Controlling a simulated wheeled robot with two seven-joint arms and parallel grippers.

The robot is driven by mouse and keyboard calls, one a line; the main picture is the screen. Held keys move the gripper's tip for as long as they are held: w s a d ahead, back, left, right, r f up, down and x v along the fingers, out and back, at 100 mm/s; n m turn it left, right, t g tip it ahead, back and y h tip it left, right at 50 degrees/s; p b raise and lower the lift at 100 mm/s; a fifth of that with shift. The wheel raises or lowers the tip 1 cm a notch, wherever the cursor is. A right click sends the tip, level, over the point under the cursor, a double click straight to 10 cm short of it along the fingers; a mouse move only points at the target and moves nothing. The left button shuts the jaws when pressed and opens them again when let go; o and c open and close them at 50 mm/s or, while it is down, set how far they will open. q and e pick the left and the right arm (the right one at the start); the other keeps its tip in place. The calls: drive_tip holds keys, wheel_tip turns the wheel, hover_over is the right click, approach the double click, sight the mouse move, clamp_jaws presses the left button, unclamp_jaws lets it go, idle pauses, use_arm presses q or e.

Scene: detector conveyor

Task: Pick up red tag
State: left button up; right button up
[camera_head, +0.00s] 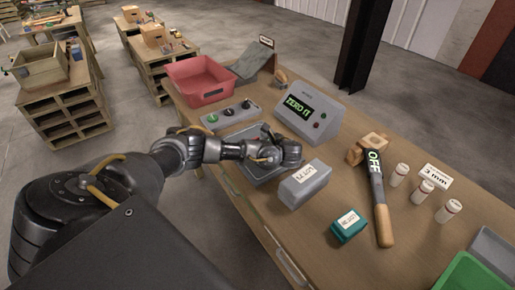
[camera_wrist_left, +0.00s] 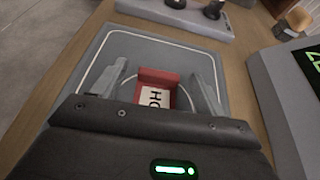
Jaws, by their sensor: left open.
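The red tag (camera_wrist_left: 158,77) shows in the left wrist view as a small red block with a white label, partly cut off by my gripper body. It is in the grey tray (camera_wrist_left: 92,62), inside a pale ring marking. My left gripper (camera_wrist_left: 161,76) is open, with one finger on each side of the tag and visible gaps between. In the head view my left gripper (camera_head: 278,150) is over the grey tray (camera_head: 258,174), and the tag is hidden behind it. My right gripper is not in view.
A grey labelled block (camera_head: 305,185) stands close right of the gripper. Behind are a display box (camera_head: 307,118), a button panel (camera_head: 229,115) and a red bin (camera_head: 200,82). A teal box (camera_head: 348,227), an OFF paddle (camera_head: 380,195) and white vials (camera_head: 422,193) are to the right.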

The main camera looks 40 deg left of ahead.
use_arm(q)
drive_tip(key=shift+a+f, duration=0.1)
drive_tip(key=shift+a, duration=0.3)
drive_tip(key=shift+c, duration=1)
drive_tip(key=c, duration=0.8)
drive_tip(key=shift+c, duration=0.2)
